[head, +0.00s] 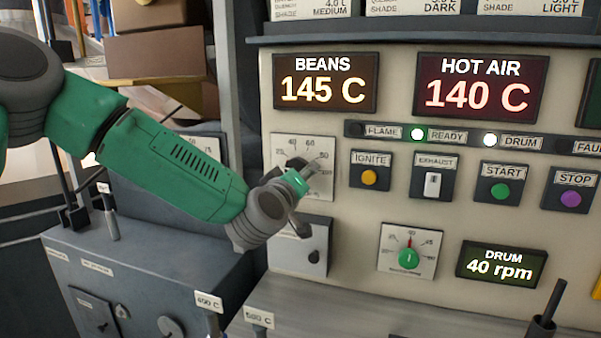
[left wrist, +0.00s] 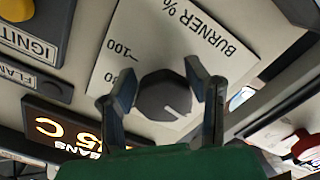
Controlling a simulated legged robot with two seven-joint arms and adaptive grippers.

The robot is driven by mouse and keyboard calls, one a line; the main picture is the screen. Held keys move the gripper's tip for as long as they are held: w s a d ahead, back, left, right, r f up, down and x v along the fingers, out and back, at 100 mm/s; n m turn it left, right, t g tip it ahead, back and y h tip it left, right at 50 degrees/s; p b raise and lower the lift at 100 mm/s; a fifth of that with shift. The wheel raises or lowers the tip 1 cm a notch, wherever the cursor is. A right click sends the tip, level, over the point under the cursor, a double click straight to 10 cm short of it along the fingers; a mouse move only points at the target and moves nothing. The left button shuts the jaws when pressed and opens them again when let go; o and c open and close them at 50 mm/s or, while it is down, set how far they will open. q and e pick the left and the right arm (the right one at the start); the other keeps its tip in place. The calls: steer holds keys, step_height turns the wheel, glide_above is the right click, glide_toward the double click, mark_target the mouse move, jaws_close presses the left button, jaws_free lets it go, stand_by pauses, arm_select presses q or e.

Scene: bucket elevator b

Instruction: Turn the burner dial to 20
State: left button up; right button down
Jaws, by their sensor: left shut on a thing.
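The burner dial (left wrist: 163,96) is a dark round knob with a white pointer line, on a white scale plate marked BURNER % (left wrist: 165,30). In the left wrist view the plate appears upside down, and the pointer line slants toward the lower right. My left gripper (left wrist: 155,92) has one finger on each side of the dial and is shut on it. In the head view the left gripper (head: 303,182) covers the dial and part of the scale plate (head: 284,146), so I cannot read the exact setting there. My right gripper is not in view.
The ignite button (head: 370,177) and exhaust switch (head: 432,184) sit to the right of the burner plate. A drum dial (head: 408,257) with a green knob is below. Displays read beans 145 C (head: 325,85) and hot air 140 C (head: 480,87). A grey cabinet (head: 150,260) stands lower left.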

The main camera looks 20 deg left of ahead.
arm_select(q)
steer(key=shift+w+a+r, duration=0.25)
steer(key=shift+a+r, duration=0.3)
steer(key=shift+r, duration=0.2)
steer(key=shift+r+y, duration=0.1)
steer(key=shift+y, duration=0.2)
steer(key=shift+d, duration=0.1)
steer(key=shift+a+n+b, duration=0.2)
steer(key=shift+n+b, duration=0.2)
steer(key=shift+n, duration=0.4)
steer(key=o, duration=1)
steer(key=shift+o, duration=1.2)
steer(key=shift+s, duration=0.2)
steer(key=shift+s+a+f, duration=0.15)
steer(key=shift+s+f, duration=0.05)
steer(key=shift+f, duration=0.1)
steer(key=s, duration=1.1)
steer(key=shift+s+a, duration=0.3)
steer(key=shift+s, duration=0.1)
steer(key=shift+d, duration=0.1)
